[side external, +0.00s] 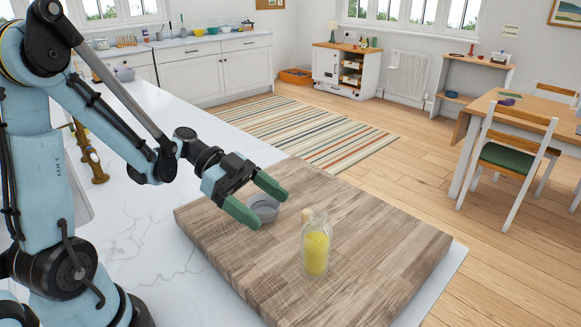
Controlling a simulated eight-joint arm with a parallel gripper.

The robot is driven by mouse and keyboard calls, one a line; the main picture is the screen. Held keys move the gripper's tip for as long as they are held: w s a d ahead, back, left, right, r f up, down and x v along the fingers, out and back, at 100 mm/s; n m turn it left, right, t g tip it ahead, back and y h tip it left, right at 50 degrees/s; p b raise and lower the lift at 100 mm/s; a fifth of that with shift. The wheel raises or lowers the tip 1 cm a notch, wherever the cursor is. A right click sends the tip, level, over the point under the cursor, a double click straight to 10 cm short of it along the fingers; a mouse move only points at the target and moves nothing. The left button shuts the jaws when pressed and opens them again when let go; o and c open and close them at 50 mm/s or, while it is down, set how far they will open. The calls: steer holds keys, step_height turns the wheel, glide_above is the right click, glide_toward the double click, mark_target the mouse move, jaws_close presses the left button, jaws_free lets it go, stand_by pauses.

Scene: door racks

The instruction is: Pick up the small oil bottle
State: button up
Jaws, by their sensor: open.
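The small oil bottle (316,250) is clear glass with yellow oil inside and a cork-coloured stopper. It stands upright on the wooden board (385,240). My gripper (268,205) has green fingers spread apart with nothing held between them. It is above the board, to the left of and behind the bottle in the picture, apart from it. A small grey bowl (264,208) shows between the fingers, partly hidden by them.
The board lies on a white marble counter (135,235). A brass-coloured tap (92,155) stands at the left near my arm. The right part of the board is clear. A dining table, chair (513,155) and striped rug are beyond the counter.

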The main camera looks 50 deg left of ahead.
mark_target(316, 226)
steer(key=x, duration=0.5)
steer(key=shift+d+f, duration=0.1)
steer(key=shift+d, duration=0.25)
steer(key=shift+x, duration=3.15)
steer(key=shift+f, duration=0.1)
steer(key=c, duration=1.3)
steer(key=shift+r, duration=0.2)
steer(key=shift+r, duration=1.95)
steer(key=shift+s+d+r, duration=1.1)
steer(key=shift+s+d, duration=0.05)
steer(key=shift+s, duration=0.3)
steer(key=shift+s+d+r, duration=1.05)
steer(key=shift+s+d, duration=0.1)
steer(key=shift+s, duration=0.35)
steer(key=shift+s+d+r, duration=1.1)
steer(key=shift+s+d, duration=0.1)
steer(key=shift+s, duration=0.25)
